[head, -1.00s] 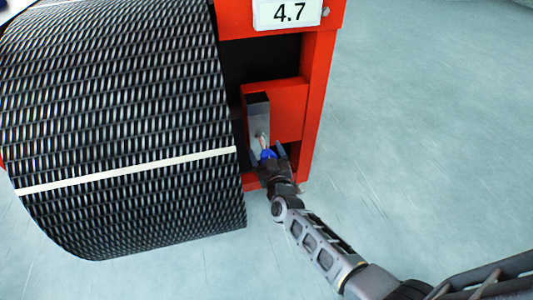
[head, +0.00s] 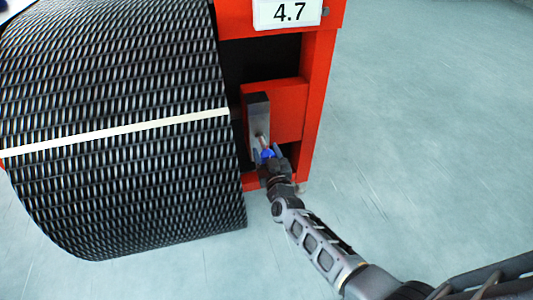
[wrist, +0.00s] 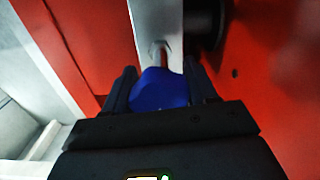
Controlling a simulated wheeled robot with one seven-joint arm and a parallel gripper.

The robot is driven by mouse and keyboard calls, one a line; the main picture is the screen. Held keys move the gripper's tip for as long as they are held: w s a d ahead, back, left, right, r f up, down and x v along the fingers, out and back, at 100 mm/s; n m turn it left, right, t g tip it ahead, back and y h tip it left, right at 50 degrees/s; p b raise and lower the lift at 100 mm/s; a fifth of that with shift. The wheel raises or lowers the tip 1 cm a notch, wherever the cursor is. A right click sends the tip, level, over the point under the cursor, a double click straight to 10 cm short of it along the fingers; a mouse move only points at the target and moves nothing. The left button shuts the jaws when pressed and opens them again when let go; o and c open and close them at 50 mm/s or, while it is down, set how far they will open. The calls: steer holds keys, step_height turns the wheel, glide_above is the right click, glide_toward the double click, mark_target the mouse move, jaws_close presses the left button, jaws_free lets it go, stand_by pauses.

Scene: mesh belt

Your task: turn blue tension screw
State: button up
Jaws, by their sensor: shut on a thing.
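The blue tension screw (head: 267,154) sits at the lower end of a grey metal block (head: 258,112) in the red frame. In the wrist view the blue screw head (wrist: 160,90) lies between the two dark fingers, with a metal shaft (wrist: 157,55) running from it into the block. My gripper (head: 268,157) is shut on the screw head, one finger on each side. The gripper's body hides the near end of the head.
The black mesh belt (head: 130,185) with a pale stripe (head: 120,133) curves around just left of the screw. The red frame (head: 318,100) stands to the right, with a "4.7" sign (head: 288,12) on top. Open floor (head: 430,130) lies to the right.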

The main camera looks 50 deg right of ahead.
steer(key=m+b, duration=0.1)
steer(key=m, duration=0.4)
steer(key=shift+f, duration=0.15)
steer(key=m+b, duration=0.1)
steer(key=m, duration=0.4)
steer(key=shift+m, duration=0.4)
steer(key=shift+b, duration=0.3)
steer(key=o, duration=1.1)
steer(key=shift+c, duration=0.2)
steer(key=p+v, duration=0.2)
steer(key=v, duration=0.5)
steer(key=shift+s+a, duration=0.25)
steer(key=shift+s, duration=0.1)
